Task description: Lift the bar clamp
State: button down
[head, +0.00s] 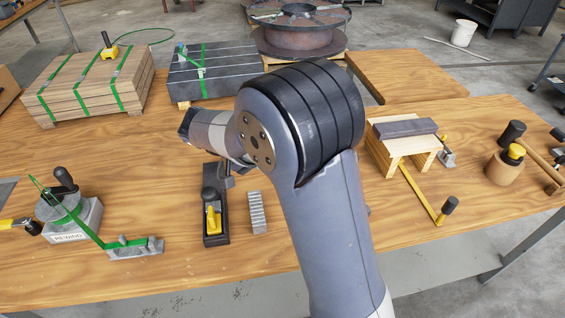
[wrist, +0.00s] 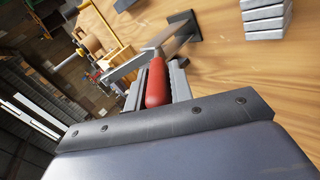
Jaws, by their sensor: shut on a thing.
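The bar clamp shows in the wrist view as a red handle (wrist: 156,84) with a grey metal bar and a dark end piece (wrist: 184,25) beyond it. My gripper (wrist: 155,80) is shut on the red handle, with a grey finger on either side of it. I cannot tell whether the clamp touches the table.
Strapped stacks (head: 95,83) are at the back.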

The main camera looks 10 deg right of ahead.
jog(key=shift+a+f+h+b, duration=0.3)
jog(key=shift+a+f+h, duration=0.15)
jog(key=shift+h, duration=0.25)
jog(key=c, duration=1.3)
grip_release()
jog(key=shift+o, duration=0.2)
jog(key=v, duration=1)
jog(key=shift+a, duration=0.35)
jog(key=shift+r, duration=0.1)
